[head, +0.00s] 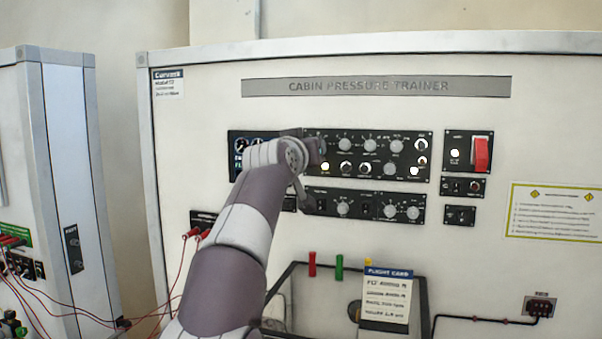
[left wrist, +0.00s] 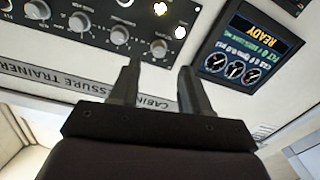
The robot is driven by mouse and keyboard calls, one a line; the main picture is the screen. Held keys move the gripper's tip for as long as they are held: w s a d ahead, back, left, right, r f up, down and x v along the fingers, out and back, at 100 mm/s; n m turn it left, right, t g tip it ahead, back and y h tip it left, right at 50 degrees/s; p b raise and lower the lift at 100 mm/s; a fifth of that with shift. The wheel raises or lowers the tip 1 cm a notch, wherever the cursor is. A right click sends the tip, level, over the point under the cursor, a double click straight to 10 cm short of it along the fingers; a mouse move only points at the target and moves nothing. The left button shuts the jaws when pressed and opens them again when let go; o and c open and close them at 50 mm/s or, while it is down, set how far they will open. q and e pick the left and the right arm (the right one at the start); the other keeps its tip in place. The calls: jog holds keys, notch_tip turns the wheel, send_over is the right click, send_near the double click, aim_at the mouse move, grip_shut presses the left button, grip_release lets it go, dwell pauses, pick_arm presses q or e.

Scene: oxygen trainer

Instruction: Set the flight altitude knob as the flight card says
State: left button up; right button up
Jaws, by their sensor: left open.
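The white trainer's upper black control panel (head: 378,165) carries several grey knobs and lit lamps; I cannot read which is the flight altitude knob. My left gripper (head: 312,152) is in front of that panel's left end and hides part of it. In the left wrist view, turned upside down, the open left gripper (left wrist: 157,85) points at the end grey knob (left wrist: 159,47), which shows just beyond and between the fingertips, apparently apart from them. The flight card (head: 387,296) is at the lower middle, its lines too blurred to read surely. My right gripper is out of view.
A display (left wrist: 249,50) reading READY is beside the knob row. A lower knob panel (head: 364,204), a red switch (head: 481,154) and a yellow-bordered notice (head: 553,212) are also on the trainer. Red cables (head: 183,262) hang at the left. A dark-framed tray (head: 424,300) is below.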

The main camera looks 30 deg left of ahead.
pick_arm(q)
jog(key=b+v, duration=0.2)
jog(key=v, duration=0.4)
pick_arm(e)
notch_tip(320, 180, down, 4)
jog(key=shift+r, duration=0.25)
pick_arm(q)
jog(key=shift+s+d, duration=0.1)
